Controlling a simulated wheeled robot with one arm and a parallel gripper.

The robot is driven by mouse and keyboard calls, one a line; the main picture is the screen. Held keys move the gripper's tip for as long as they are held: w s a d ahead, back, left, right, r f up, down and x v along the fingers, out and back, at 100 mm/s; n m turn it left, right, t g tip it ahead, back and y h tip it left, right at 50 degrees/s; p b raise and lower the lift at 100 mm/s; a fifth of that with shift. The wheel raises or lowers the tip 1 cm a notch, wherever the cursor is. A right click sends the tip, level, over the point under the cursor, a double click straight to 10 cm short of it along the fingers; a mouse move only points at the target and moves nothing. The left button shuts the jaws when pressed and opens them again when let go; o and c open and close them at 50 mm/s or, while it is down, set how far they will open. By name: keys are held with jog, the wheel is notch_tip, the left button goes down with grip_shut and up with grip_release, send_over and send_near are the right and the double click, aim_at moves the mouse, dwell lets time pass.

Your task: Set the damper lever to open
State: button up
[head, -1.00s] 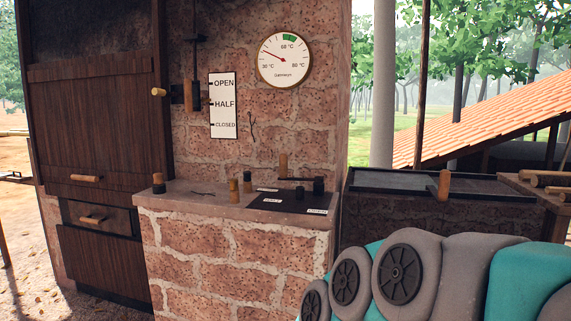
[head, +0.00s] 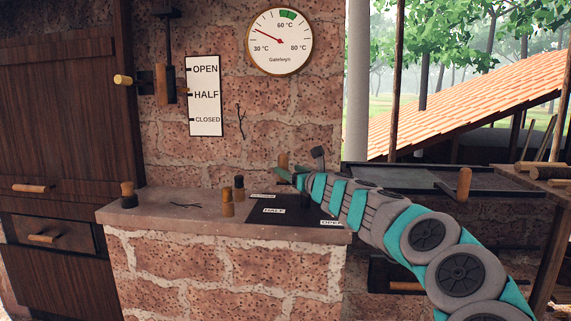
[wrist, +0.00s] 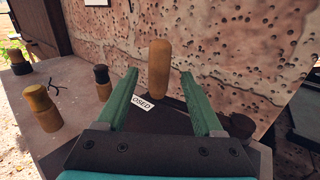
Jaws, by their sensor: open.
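A lever with an upright wooden handle (wrist: 159,63) stands over a dark plate (head: 290,216) on the stone ledge. Its handle is near the CLOSED label (wrist: 142,103); the HALF label (head: 273,211) and OPEN label (head: 331,222) lie further forward and right. My gripper (wrist: 160,76) is open, with the handle between its two green fingers and visible space on both sides. In the head view my arm hides most of this lever; the handle top (head: 283,160) shows. A wall board (head: 205,95) also reads OPEN, HALF, CLOSED, with a wooden-handled slider (head: 161,85) beside HALF.
A round thermometer (head: 280,42) hangs on the brick wall behind. A dark tray (head: 400,178) with a wooden handle (head: 464,184) lies to the right.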

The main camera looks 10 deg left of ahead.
jog(key=shift+x, duration=0.85)
jog(key=shift+p+x, duration=1)
jog(key=shift+x, duration=2)
jog(key=shift+s, duration=0.1)
grip_shut()
